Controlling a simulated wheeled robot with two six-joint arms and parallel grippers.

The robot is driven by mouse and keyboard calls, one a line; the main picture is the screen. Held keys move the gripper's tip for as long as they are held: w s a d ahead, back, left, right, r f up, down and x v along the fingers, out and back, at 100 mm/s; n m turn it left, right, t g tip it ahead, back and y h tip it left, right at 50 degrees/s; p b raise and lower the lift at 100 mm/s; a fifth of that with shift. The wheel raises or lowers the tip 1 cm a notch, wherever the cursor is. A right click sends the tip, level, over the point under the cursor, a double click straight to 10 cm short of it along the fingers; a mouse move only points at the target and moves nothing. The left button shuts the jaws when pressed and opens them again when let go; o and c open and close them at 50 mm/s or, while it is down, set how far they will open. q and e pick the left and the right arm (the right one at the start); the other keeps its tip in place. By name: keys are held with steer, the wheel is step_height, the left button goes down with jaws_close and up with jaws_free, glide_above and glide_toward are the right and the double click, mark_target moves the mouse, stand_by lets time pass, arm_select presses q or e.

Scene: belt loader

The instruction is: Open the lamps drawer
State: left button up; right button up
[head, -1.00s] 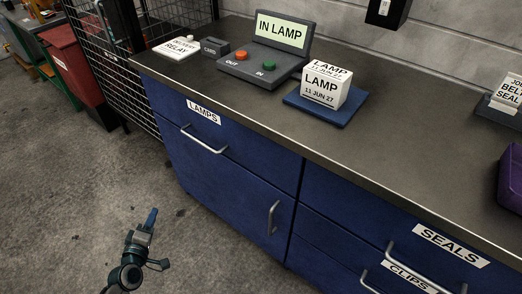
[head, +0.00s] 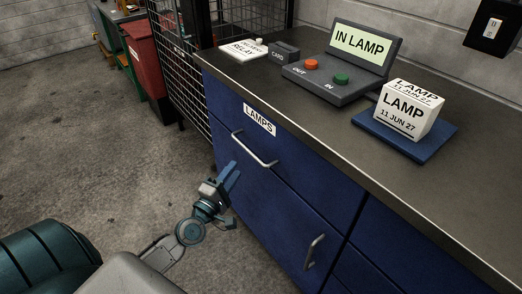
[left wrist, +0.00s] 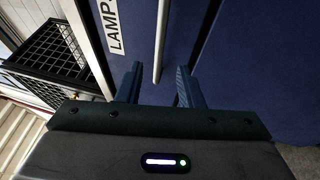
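The blue lamps drawer (head: 290,178) is shut, its front flush with the cabinet. Its white LAMPS label (head: 259,119) is above a silver bar handle (head: 254,149). My left gripper (head: 234,192) is open and empty, in front of the drawer, below and left of the handle in the head view. In the left wrist view, the handle (left wrist: 162,40) runs up the picture between the two open fingers (left wrist: 160,72), seemingly just ahead of their tips. I cannot tell the exact gap. My right gripper is not in view.
A wire cage (head: 180,70) and red bin (head: 148,60) stand left. Another handle (head: 313,252) sits lower right. Floor at left is clear.

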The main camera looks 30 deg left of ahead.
mark_target(248, 149)
arm_select(q)
steer(key=w, duration=0.3)
steer(key=w+r+p, duration=0.1)
steer(key=w, duration=0.5)
steer(key=shift+w+r, duration=0.1)
steer(key=shift+r, duration=0.2)
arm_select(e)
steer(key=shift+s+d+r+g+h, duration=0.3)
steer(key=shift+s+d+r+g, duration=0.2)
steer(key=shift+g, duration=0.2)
arm_select(q)
jaws_close()
